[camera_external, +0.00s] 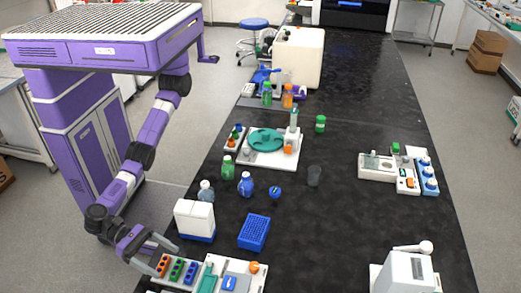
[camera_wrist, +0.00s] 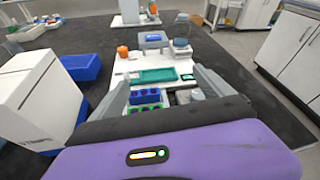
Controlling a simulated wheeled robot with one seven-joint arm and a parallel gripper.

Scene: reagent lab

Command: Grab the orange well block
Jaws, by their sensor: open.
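The orange well block (camera_external: 163,264) stands at the left end of a row on a white rack at the table's near left edge. A green well block (camera_external: 177,269) and a blue well block (camera_external: 191,272) stand beside it. My gripper (camera_external: 158,256) is open and close to the orange block, with its fingers pointing towards the row. In the wrist view my open gripper (camera_wrist: 161,76) has nothing visibly held. The blue block (camera_wrist: 146,96) and part of the green block (camera_wrist: 145,109) show between the fingers. The orange block is hidden there.
A white box with a blue base (camera_external: 195,221) stands close behind my gripper; it also shows at the left of the wrist view (camera_wrist: 33,98). A blue tip rack (camera_external: 254,232) is to its right. A white tray with a teal plate (camera_wrist: 157,75) lies beyond the blocks.

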